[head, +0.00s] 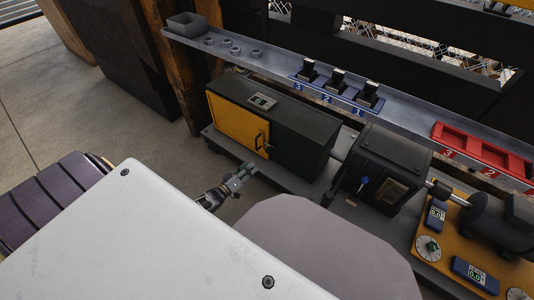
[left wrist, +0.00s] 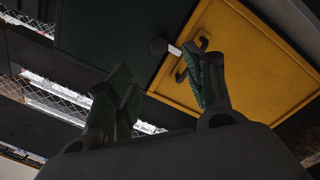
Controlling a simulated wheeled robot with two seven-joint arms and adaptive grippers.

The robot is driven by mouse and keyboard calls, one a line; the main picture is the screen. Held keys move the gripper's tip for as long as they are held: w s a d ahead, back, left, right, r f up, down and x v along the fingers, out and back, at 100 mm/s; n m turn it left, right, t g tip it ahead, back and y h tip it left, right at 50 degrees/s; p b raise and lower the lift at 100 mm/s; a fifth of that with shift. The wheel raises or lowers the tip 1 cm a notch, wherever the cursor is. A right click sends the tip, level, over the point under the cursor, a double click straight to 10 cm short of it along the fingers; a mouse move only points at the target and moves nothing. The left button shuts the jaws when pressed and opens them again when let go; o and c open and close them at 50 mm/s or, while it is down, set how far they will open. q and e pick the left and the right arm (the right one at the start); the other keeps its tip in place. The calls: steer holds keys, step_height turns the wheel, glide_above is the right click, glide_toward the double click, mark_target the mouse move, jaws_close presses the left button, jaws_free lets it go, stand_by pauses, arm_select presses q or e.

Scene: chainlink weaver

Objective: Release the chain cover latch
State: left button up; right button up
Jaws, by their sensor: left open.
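The chain cover is a dark green box (head: 300,150) with a yellow door (head: 232,119) on its front, and the door looks shut. In the left wrist view, the yellow door (left wrist: 250,60) carries the handle (left wrist: 181,72), and a dark knob with a pale metal tab, seemingly the latch (left wrist: 158,46), sits at the door's edge. My left gripper (head: 249,168) is open and empty, just in front of and below the handle. In the left wrist view its right finger partly overlaps the handle; contact cannot be told. My right gripper is out of view.
A grey shelf (head: 275,68) runs above the cover, with a blue numbered rack (head: 334,94) and red numbered bins (head: 480,152). A dark machine housing (head: 384,163) stands to the right, beside an orange panel (head: 426,255). Floor is free at left.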

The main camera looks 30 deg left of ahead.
mark_target(267, 152)
arm_select(q)
steer(key=shift+w+d+b, duration=0.35)
steer(key=shift+w+b, duration=0.55)
steer(key=shift+w, duration=1.35)
steer(key=shift+w+d+b, duration=0.3)
steer(key=shift+w+b, duration=0.6)
steer(key=shift+w, duration=1.35)
steer(key=shift+w+d+b, duration=0.35)
steer(key=shift+w+b, duration=0.55)
steer(key=shift+w, duration=1.35)
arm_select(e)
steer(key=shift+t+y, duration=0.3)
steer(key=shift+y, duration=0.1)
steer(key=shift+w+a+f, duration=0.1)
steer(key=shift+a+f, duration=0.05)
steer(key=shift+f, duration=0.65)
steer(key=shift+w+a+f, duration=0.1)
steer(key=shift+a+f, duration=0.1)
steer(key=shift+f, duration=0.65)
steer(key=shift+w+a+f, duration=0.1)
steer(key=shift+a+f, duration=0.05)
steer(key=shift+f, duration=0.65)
arm_select(q)
steer(key=shift+c, duration=0.2)
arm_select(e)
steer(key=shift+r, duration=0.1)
arm_select(q)
steer(key=c, duration=1)
